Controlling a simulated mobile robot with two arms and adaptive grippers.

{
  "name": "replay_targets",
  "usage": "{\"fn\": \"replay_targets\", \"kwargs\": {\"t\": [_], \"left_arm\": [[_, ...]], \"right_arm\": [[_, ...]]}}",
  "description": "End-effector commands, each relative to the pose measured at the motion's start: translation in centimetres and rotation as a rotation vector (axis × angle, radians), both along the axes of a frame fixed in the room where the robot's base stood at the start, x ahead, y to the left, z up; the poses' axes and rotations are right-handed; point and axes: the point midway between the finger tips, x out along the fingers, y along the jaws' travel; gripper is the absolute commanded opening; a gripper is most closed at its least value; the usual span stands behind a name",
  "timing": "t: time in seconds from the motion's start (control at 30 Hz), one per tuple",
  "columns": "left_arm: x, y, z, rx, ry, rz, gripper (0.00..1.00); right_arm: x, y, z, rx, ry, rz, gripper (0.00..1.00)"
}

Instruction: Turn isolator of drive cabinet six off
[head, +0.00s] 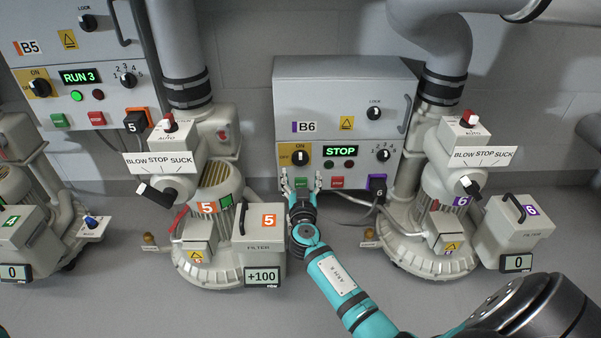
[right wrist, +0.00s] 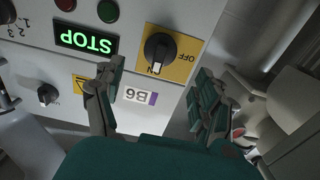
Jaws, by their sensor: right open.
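Drive cabinet six (head: 345,95) is a grey box marked B6 on the wall, in the middle of the head view. Its isolator (head: 301,155) is a black knob on a yellow plate at the panel's lower left. In the right wrist view the isolator (right wrist: 158,52) appears upside down, with its white mark at ON and OFF to one side. My right gripper (head: 302,184) is open and empty, just below the isolator in the head view. In the right wrist view its fingers (right wrist: 158,95) are spread, with the knob beyond the gap between them, apparently untouched. My left gripper is not seen.
The green STOP display (head: 340,150) is right of the isolator, with green and red push buttons below. Blower 5 (head: 215,240) stands left of my right arm and blower 6 (head: 430,235) right. Cabinet B5 (head: 60,70) is at the far left.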

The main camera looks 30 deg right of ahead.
Motion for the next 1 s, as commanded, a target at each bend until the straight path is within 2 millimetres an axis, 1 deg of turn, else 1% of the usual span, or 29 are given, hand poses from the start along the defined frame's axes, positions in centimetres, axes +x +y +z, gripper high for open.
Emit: {"fn": "replay_targets", "kwargs": {"t": [0.3, 0.43, 0.6, 0.83, 0.87, 1.0], "left_arm": [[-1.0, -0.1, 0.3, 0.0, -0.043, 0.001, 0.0], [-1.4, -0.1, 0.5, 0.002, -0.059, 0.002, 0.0], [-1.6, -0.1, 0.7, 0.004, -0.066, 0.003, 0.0], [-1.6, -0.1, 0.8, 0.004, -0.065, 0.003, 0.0], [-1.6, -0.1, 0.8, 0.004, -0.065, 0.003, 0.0], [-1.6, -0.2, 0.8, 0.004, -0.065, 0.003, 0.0]], "right_arm": [[4.0, -2.5, 0.0, -0.001, -0.003, -0.002, 0.72], [5.3, -3.3, -0.1, -0.001, -0.002, -0.001, 0.72], [6.1, -3.8, 0.0, 0.001, -0.001, -0.001, 0.72], [6.1, -3.8, 0.1, 0.001, -0.001, -0.001, 0.72], [6.1, -3.8, 0.1, 0.001, -0.001, -0.001, 0.7], [6.1, -3.8, 0.0, 0.001, -0.001, -0.001, 0.51]]}}
